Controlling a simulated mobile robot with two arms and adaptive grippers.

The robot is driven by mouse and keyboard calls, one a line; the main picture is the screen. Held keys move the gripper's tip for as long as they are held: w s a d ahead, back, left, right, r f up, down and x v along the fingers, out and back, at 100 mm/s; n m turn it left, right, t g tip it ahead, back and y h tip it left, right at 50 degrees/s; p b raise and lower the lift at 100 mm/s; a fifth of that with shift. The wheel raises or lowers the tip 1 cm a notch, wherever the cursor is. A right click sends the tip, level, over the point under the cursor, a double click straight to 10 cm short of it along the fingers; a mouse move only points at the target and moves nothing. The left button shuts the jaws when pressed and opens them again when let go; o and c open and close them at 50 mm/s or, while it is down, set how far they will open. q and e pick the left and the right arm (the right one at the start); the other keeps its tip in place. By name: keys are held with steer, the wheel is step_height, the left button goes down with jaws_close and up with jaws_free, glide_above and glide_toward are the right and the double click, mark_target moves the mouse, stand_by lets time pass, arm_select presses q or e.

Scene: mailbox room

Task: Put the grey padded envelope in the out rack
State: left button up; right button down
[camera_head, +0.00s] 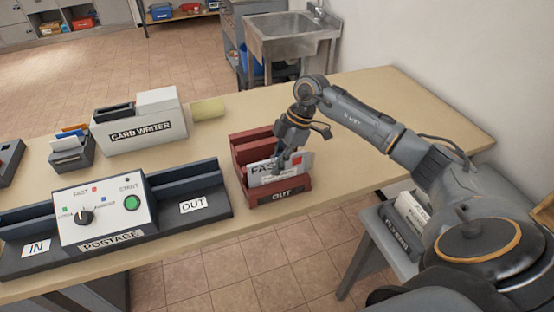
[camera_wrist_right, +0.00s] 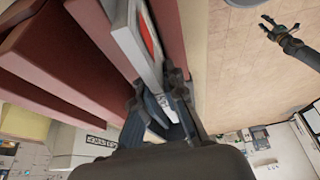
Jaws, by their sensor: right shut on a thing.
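The grey padded envelope (camera_head: 263,172) has "FAST" lettering and a red mark. It stands in the red out rack (camera_head: 281,196), behind the front wall with the "OUT" label, its lower part hidden. My left gripper (camera_wrist_right: 279,28) shows small at the top right of that view, away from the rack, fingers apparently spread.
The postage machine (camera_head: 105,215) stands left of the rack. The card writer (camera_head: 140,125) and a yellow block (camera_head: 208,109) are farther back on the table (camera_head: 350,120). The tabletop right of the rack is clear. A sink (camera_head: 290,35) stands beyond the table.

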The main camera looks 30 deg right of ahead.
steer(key=shift+f, duration=0.4)
steer(key=c, duration=1.5)
jaws_free()
steer(key=shift+o, duration=0.8)
steer(key=shift+w, duration=0.2)
step_height(320, 180, up, 7)
steer(key=p, duration=0.6)
steer(key=shift+p, duration=0.35)
steer(key=shift+s, duration=0.1)
